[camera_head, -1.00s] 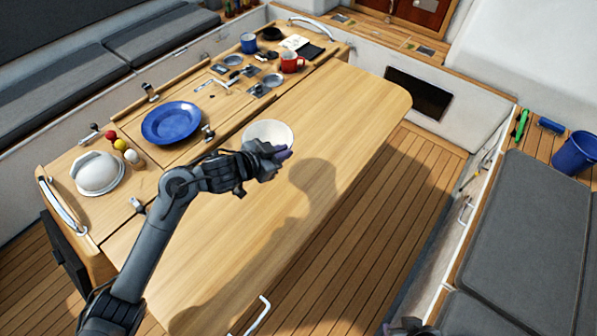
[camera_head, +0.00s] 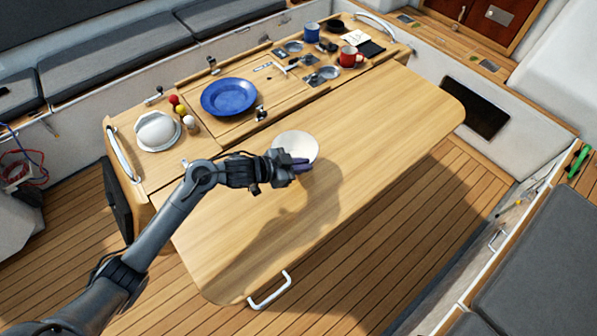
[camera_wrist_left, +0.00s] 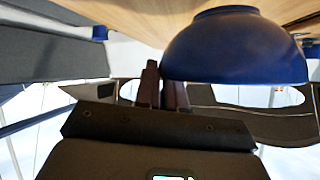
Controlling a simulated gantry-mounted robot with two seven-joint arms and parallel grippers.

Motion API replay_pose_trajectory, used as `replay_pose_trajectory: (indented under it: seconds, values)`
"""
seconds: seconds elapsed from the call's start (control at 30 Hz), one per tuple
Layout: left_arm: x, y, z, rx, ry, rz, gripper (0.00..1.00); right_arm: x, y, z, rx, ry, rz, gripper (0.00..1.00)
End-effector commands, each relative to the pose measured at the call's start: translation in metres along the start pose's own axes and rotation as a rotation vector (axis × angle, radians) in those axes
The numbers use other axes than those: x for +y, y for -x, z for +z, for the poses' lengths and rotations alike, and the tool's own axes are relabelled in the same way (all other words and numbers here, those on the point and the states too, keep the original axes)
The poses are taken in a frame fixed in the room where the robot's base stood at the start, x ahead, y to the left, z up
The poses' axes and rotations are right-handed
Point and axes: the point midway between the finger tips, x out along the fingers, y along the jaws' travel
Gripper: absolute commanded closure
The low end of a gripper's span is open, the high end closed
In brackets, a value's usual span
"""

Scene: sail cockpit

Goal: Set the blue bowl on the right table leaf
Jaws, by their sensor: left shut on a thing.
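The blue bowl, white inside, (camera_head: 297,146) is in the head view over the right table leaf (camera_head: 385,125). Its blue outside (camera_wrist_left: 235,48) fills the upper middle of the left wrist view, which shows the scene upside down. My left gripper (camera_head: 299,164) is shut on the bowl's rim at its near side. The fingers (camera_wrist_left: 162,92) show at the rim in the wrist view. The bowl looks level and held above the leaf, its shadow falling on the wood. The exact gap under it is hard to tell. My right gripper is not in view.
The leaf around the bowl is bare. On the table's middle strip stand a blue plate (camera_head: 229,97), a white domed thing (camera_head: 157,131), small coloured balls, a red mug (camera_head: 349,57) and a blue mug (camera_head: 312,32). A white handle (camera_head: 269,291) sits at the leaf's near edge.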

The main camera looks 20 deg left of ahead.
Motion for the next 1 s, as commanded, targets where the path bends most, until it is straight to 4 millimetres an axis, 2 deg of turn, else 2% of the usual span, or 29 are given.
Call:
replay_pose_trajectory:
  seconds: [0.2,0.53,0.97,1.0]
  values:
    - [-0.005,0.004,0.010,0.002,0.000,-0.001,1.00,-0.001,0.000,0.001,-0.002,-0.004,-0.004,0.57]
    - [0.001,-0.013,0.041,0.002,0.001,-0.002,1.00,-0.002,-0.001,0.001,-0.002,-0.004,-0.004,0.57]
    - [0.002,-0.016,0.045,0.002,-0.001,-0.002,1.00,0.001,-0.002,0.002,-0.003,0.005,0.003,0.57]
    - [0.002,-0.016,0.046,0.000,-0.001,-0.001,0.88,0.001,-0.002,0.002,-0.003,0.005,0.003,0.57]
